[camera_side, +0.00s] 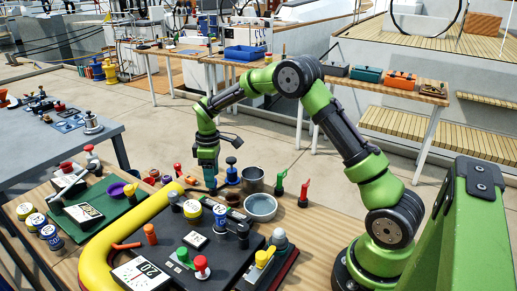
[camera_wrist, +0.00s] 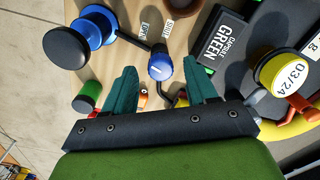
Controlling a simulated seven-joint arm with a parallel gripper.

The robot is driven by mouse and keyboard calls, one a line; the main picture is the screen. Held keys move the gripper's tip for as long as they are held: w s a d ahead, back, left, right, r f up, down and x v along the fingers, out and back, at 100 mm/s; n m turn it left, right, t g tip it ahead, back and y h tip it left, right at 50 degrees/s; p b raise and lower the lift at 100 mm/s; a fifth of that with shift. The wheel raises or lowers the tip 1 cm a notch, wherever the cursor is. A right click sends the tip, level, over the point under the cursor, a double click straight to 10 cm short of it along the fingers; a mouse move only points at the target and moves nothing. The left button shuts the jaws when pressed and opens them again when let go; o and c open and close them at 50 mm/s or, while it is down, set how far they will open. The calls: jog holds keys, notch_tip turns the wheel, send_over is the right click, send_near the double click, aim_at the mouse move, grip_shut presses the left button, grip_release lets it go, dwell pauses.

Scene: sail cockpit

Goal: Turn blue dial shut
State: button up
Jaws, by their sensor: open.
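The blue dial (camera_wrist: 97,25) is a blue round base with a black knob (camera_wrist: 65,48) on top, at the upper left of the wrist view. A dark rod runs right from it toward a blue cylindrical end piece (camera_wrist: 160,68); whether they join is unclear. White labels (camera_wrist: 157,28), apparently reading open and shut, lie above that end piece. In the side view the dial (camera_side: 232,172) stands just right of my gripper (camera_side: 210,182). In the wrist view my gripper (camera_wrist: 163,88) is open, its teal fingers on either side of the blue end piece, with nothing clamped; contact cannot be told.
A metal bowl (camera_side: 260,207) and a pot (camera_side: 252,180) stand near the dial. A yellow curved tube (camera_side: 100,250) borders the black panel.

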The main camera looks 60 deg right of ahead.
jog(key=shift+f, duration=0.6)
jog(key=c, duration=1.1)
jog(key=shift+o, duration=0.2)
